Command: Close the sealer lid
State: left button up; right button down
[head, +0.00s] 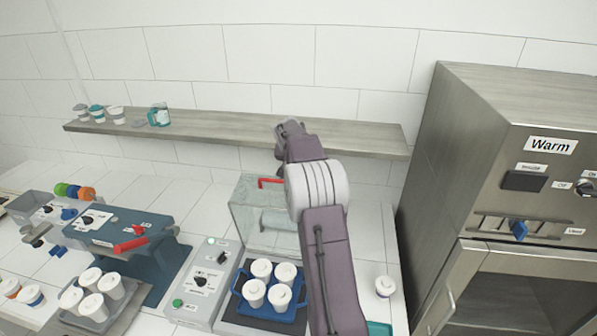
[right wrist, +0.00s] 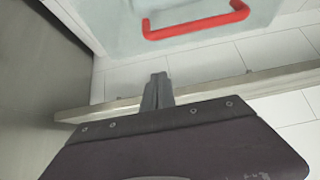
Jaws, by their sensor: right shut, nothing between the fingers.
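The sealer's clear lid (head: 246,215) stands open and upright behind its base, with a red bar handle (head: 270,181) at its top edge. In the right wrist view the red handle (right wrist: 196,22) and part of the clear lid (right wrist: 120,18) show beyond my fingertips. A blue tray (head: 268,315) with several white lidded cups sits on the sealer's base. My right gripper (head: 284,126) is shut and empty, above the handle and in front of the shelf. Its closed fingers (right wrist: 157,82) are apart from the handle. My left gripper is out of view.
A wooden shelf (head: 220,131) with small cups runs along the tiled wall behind my gripper. A control box (head: 205,285) stands left of the sealer. A metal warming cabinet (head: 450,150) is at the right.

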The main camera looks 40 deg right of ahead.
jog(key=p+x, duration=0.1)
jog(key=x, duration=0.2)
jog(key=shift+w+d+p, duration=0.15)
jog(key=shift+p, duration=0.25)
jog(key=s+a, duration=0.1)
jog(key=s+a+f, duration=0.1)
jog(key=shift+a+f, duration=0.15)
jog(key=shift+a, duration=0.25)
jog(key=shift+s+a+f, duration=0.1)
jog(key=shift+s+a, duration=0.15)
jog(key=shift+a, duration=0.05)
jog(key=shift+d+f, duration=0.1)
jog(key=shift+w, duration=0.15)
